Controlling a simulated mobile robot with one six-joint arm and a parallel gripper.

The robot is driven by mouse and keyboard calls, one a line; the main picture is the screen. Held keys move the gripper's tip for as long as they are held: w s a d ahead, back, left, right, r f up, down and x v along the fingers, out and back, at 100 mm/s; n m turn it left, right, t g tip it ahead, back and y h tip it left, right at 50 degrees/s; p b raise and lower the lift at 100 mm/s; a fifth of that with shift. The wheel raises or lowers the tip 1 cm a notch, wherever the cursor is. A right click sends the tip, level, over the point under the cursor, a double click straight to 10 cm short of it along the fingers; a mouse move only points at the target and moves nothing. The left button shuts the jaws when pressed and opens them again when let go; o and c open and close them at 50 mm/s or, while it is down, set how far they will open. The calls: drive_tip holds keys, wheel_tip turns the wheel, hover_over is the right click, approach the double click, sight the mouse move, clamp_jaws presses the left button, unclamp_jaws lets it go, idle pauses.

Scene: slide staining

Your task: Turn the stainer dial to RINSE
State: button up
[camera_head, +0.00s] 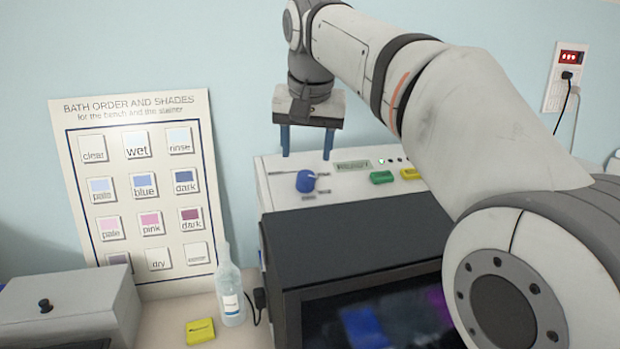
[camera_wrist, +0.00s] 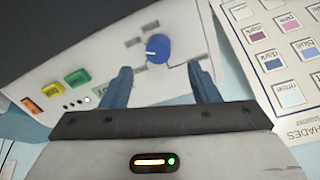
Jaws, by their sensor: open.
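The blue stainer dial (camera_head: 306,181) sits on the white control panel of the stainer (camera_head: 264,190). In the wrist view the dial (camera_wrist: 157,48) has a small pale mark near its left edge. Small grey labels surround it, too small to read. My gripper (camera_head: 306,157) is open and empty, its two blue fingers pointing down above the panel around the dial's position. In the wrist view the fingers of my gripper (camera_wrist: 160,70) are spread to either side of the dial, with no visible contact.
A green button (camera_head: 381,177) and a yellow button (camera_head: 410,173) sit right of the dial, near a small display (camera_head: 353,166). The stainer's dark hood (camera_head: 350,245) is in front. A bottle (camera_head: 230,295) and yellow block (camera_head: 200,331) stand left. A shade chart (camera_head: 75,165) leans on the wall.

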sight(306, 175)
drive_tip(key=x, duration=0.6)
drive_tip(key=shift+w+d+f, duration=0.1)
drive_tip(key=shift+f, duration=0.2)
drive_tip(key=shift+c, duration=0.4)
drive_tip(key=c, duration=0.9)
